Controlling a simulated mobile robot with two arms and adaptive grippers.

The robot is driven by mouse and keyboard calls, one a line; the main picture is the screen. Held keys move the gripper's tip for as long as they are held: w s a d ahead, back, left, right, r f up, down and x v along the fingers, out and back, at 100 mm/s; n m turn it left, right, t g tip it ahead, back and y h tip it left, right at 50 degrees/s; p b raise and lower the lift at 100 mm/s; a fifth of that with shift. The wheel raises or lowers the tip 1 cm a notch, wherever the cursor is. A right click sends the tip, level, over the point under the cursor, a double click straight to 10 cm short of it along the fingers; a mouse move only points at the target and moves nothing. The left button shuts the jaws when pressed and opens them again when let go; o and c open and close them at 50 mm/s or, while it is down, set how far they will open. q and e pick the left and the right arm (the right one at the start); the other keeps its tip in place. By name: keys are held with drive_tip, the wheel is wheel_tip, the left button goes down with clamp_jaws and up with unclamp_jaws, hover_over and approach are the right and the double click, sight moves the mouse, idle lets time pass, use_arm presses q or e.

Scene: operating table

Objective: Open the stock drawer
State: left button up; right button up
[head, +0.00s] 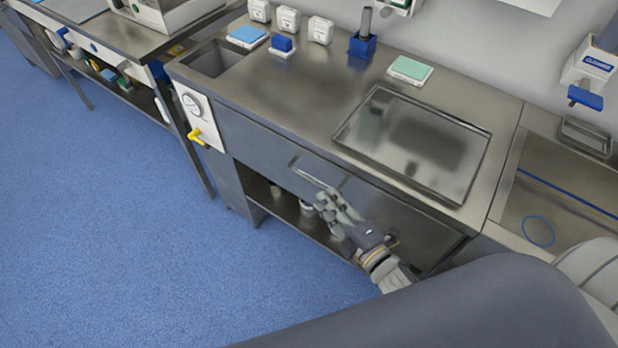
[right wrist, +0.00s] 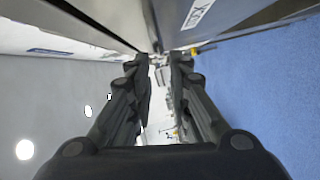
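The stock drawer (head: 258,146) is a grey front under the steel worktop, and it looks flush with the cabinet. A pale bar handle (head: 309,173) shows on the front, just above and left of my right gripper. My right gripper (head: 324,199) is close in front of the drawer, its fingertips near the handle; I cannot tell if they touch it. In the right wrist view its two fingers (right wrist: 161,62) stand apart with a gap and nothing clearly held between them. A label (right wrist: 197,12) shows on a grey surface beyond the fingers. My left gripper is out of view.
A steel tray (head: 413,140) lies on the worktop (head: 300,90). An open lower shelf (head: 278,208) holds small containers beneath the drawer. A gauge panel with a yellow tap (head: 195,134) is at the left end. Blue floor (head: 120,230) in front is clear.

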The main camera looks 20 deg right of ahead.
sight(309, 178)
drive_tip(key=p+x, duration=0.1)
drive_tip(key=x, duration=0.8)
drive_tip(key=shift+s, duration=0.1)
drive_tip(key=shift+c, duration=0.3)
clamp_jaws()
